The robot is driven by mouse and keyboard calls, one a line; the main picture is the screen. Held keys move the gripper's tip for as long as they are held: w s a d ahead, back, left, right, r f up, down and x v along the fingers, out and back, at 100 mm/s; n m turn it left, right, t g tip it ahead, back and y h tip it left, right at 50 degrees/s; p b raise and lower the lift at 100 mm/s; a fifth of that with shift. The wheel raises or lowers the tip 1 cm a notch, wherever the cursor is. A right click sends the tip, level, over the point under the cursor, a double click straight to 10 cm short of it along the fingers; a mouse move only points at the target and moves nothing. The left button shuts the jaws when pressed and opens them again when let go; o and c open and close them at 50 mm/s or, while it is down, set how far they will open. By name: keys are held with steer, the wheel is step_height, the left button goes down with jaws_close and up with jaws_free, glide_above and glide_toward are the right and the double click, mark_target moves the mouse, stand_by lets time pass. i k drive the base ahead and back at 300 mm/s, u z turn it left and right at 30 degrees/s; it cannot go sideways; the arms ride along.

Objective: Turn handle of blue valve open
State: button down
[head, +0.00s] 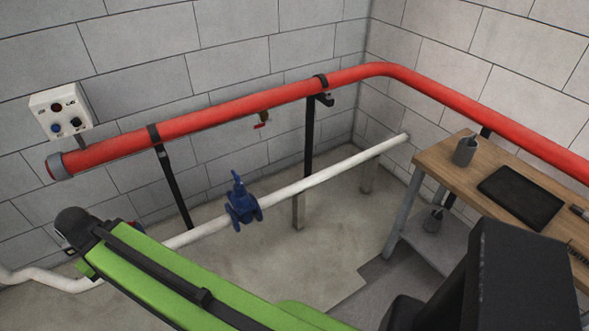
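The blue valve (242,207) sits on the white pipe (305,183) near the middle of the head view. Its blue body is flanged, and a narrow blue upper part, which seems to carry the handle, rises above the pipe. The handle's exact shape and how far it is turned are too small to tell. My green arm crosses the lower left in front of the pipe, apart from the valve in the picture. My gripper cannot be made out in this view.
A thick red pipe (230,115) on black posts runs along both walls above the valve. A control box (61,111) hangs at the left. A wooden workbench (440,160) with a black tablet-like item (521,197) stands at the right. Bare floor (335,240) lies between.

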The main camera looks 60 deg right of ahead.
mark_target(237, 179)
steer(key=z, duration=1.5)
steer(key=k, duration=0.85)
steer(key=u, duration=0.05)
steer(key=i, duration=0.8)
steer(key=z, duration=0.1)
steer(key=k, duration=0.65)
steer(key=u, duration=0.3)
steer(key=i, duration=1.4)
steer(key=z, duration=0.3)
